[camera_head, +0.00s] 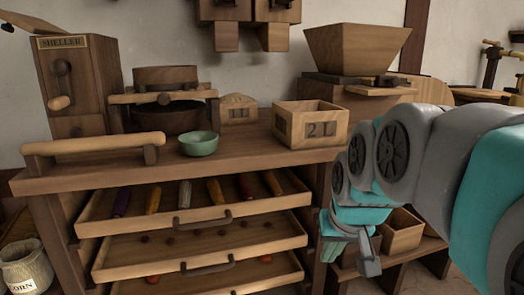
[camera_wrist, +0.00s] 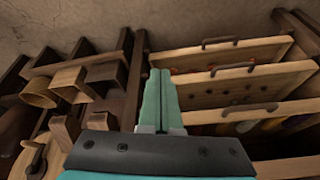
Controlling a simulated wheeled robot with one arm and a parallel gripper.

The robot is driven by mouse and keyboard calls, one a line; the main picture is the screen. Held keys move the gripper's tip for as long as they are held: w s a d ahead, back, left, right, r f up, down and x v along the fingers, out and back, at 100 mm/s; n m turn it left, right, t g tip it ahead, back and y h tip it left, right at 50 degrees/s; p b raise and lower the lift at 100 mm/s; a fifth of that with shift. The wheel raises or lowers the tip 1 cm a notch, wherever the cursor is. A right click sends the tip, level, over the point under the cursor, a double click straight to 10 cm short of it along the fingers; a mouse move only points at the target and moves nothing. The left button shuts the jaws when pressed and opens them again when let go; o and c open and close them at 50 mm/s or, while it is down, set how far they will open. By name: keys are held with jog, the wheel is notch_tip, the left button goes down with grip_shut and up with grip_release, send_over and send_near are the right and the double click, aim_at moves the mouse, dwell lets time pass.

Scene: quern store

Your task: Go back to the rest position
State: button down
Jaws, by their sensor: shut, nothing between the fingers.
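My gripper (camera_head: 333,250) shows in the head view at the lower right of the bench, beside the right end of the open drawers. My grey and teal arm reaches in from the right edge and partly hides a small wooden box (camera_head: 402,232) on a low shelf. In the wrist view, the two teal fingers (camera_wrist: 158,75) lie together with nothing between them. They are apart from the drawers on the right of that view.
Three drawers (camera_head: 203,207) stand pulled out, the top one holding several coloured cobs. A sheller (camera_head: 80,80) stands left; a hopper (camera_head: 356,48) stands behind my arm.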

jog(key=s+d+f+g, duration=0.1)
jog(key=s+f+g, duration=0.2)
jog(key=s+f, duration=0.6)
jog(key=s+d+f+g, duration=0.1)
jog(key=s+f+g, duration=0.4)
jog(key=s, duration=0.9)
notch_tip(320, 180, up, 12)
jog(key=t+p, duration=0.1)
jog(key=p, duration=1.2)
jog(key=shift+w+t+h, duration=0.3)
